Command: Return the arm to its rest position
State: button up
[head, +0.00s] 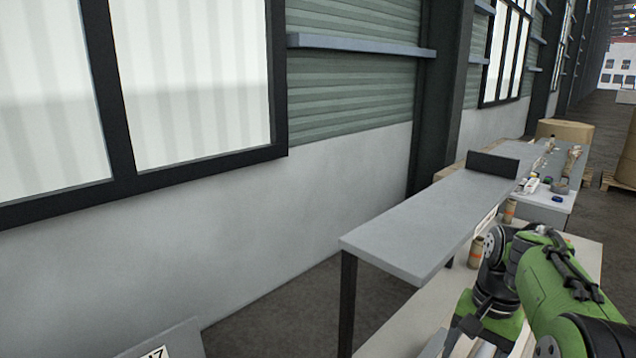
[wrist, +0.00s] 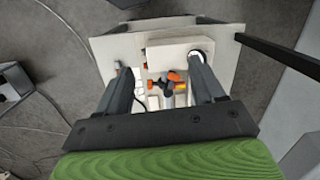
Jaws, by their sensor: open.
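My arm, green with dark joints, reaches in from the lower right of the head view and is bent beside the grey shelf (head: 420,220). The shelf stands on dark legs above a pale worktop (head: 400,335). My gripper (wrist: 160,68) shows in the wrist view with its two dark fingers well apart. Nothing is held between them. Beyond the fingers is a pale surface (wrist: 125,48) with small orange and black parts (wrist: 172,84). In the head view I cannot make out the fingertips.
Two brown cylinders stand under the shelf, the nearer one (head: 475,252) close to my arm. A farther table (head: 555,198) carries several small items. A windowed wall runs along the left. Cables lie on the floor (wrist: 40,110) in the wrist view.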

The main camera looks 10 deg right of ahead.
jog(key=s+a+r+n+t+h+b, duration=0.1)
jog(key=s+a+n, duration=0.2)
jog(key=a, duration=0.3)
jog(key=s+a+r+n+t+h, duration=0.1)
jog(key=s+a+r+n+t, duration=0.1)
jog(key=s+a, duration=0.3)
jog(key=s+a+f+n+t, duration=0.2)
jog(key=s+a+f+n, duration=0.1)
jog(key=s, duration=0.5)
jog(key=shift+a+f+n+t+y+b, duration=0.4)
jog(key=shift+a+n, duration=0.3)
jog(key=shift+a, duration=0.4)
jog(key=shift+r, duration=0.1)
